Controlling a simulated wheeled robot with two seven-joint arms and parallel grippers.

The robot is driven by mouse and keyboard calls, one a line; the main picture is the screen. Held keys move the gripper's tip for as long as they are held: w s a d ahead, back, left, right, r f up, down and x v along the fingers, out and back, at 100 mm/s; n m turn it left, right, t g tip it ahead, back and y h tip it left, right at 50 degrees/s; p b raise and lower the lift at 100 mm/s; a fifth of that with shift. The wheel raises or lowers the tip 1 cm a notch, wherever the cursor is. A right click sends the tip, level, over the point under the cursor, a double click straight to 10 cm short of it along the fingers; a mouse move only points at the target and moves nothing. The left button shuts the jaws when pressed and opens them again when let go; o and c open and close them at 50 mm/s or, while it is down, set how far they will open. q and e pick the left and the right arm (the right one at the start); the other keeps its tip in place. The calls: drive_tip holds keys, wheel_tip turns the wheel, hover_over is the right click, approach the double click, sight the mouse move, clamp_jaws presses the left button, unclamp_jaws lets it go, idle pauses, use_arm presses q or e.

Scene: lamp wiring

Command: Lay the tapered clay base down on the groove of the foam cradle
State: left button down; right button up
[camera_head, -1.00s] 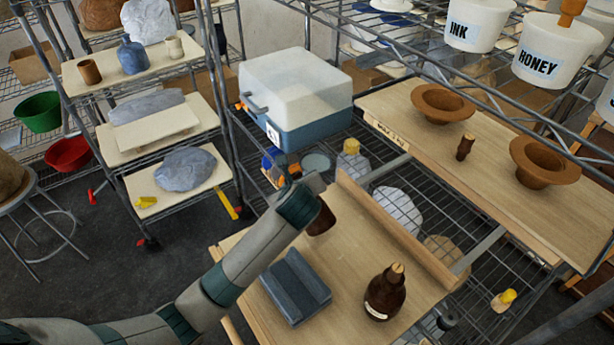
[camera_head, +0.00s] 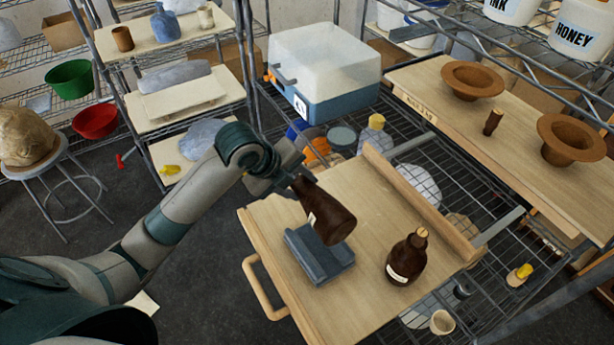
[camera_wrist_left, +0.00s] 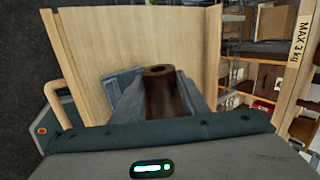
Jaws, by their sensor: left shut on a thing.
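The tapered clay base (camera_head: 328,212) is dark brown and glossy, with a pale label. My left gripper (camera_head: 300,184) is shut on its narrow end and holds it tilted, wide end toward lower right. It hangs over the blue-grey foam cradle (camera_head: 322,266), covering part of it; whether they touch I cannot tell. In the left wrist view the base (camera_wrist_left: 162,96) shows a hole in its end, with the cradle (camera_wrist_left: 120,84) behind and beside it. My right gripper is not in view.
A brown bottle with a cork-coloured top (camera_head: 407,260) stands right of the cradle on the wooden board (camera_head: 360,310). A wooden rail (camera_head: 418,200) edges the board's far right side. A clear-lidded cooler (camera_head: 325,70) stands behind. Board space in front of the cradle is free.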

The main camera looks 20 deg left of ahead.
sight(298, 196)
use_arm(q)
drive_tip(key=shift+s+r+h, duration=0.3)
drive_tip(key=shift+s+r, duration=0.1)
drive_tip(key=shift+s, duration=0.4)
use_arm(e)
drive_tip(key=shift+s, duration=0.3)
use_arm(q)
drive_tip(key=shift+f, duration=0.1)
drive_tip(key=shift+f+b, duration=0.45)
drive_tip(key=shift+f, duration=0.85)
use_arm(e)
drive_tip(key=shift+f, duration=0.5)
use_arm(q)
drive_tip(key=shift+f, duration=0.1)
